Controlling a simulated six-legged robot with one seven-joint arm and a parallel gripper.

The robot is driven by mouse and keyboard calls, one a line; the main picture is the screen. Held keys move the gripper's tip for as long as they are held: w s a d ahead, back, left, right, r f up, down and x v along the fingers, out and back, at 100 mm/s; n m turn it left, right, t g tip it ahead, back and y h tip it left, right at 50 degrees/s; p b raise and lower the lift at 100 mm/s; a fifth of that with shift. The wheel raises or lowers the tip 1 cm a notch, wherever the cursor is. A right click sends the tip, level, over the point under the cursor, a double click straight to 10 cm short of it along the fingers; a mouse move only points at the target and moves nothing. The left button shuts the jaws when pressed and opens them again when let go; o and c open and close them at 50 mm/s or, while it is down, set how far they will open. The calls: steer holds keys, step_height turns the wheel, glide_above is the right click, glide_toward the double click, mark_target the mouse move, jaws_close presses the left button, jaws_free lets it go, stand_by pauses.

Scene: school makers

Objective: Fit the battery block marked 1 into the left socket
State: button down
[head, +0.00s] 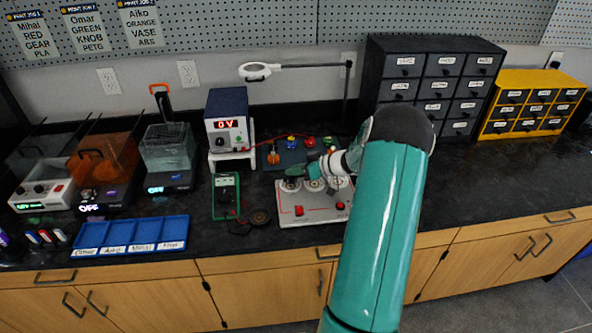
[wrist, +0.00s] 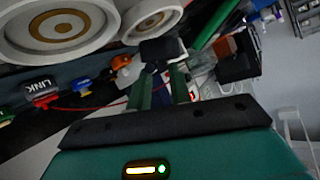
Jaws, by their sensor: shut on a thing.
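My gripper (wrist: 165,82) shows in the wrist view with its two green fingers closed on a dark block (wrist: 162,49). No number can be read on the block, so I cannot tell its mark. In the head view my gripper (head: 297,170) is low over the back left of a grey-white panel (head: 311,212) with round pale sockets. The left socket (head: 289,185) is just below the gripper in the picture. Two large white rings with gold circles fill the top left of the wrist view. I cannot tell whether the block touches a socket.
A power supply (head: 228,126) reading 0 V and a green meter (head: 226,196) are to the left. A lamp (head: 255,71) overhangs behind. Counter right of my arm is clear.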

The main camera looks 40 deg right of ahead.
steer(key=shift+f, duration=0.75)
steer(key=shift+r, duration=0.6)
steer(key=shift+r, duration=0.25)
steer(key=shift+f, duration=0.8)
stand_by(0.8)
steer(key=c, duration=1.5)
jaws_free()
steer(key=shift+c, duration=0.2)
steer(key=v, duration=1.1)
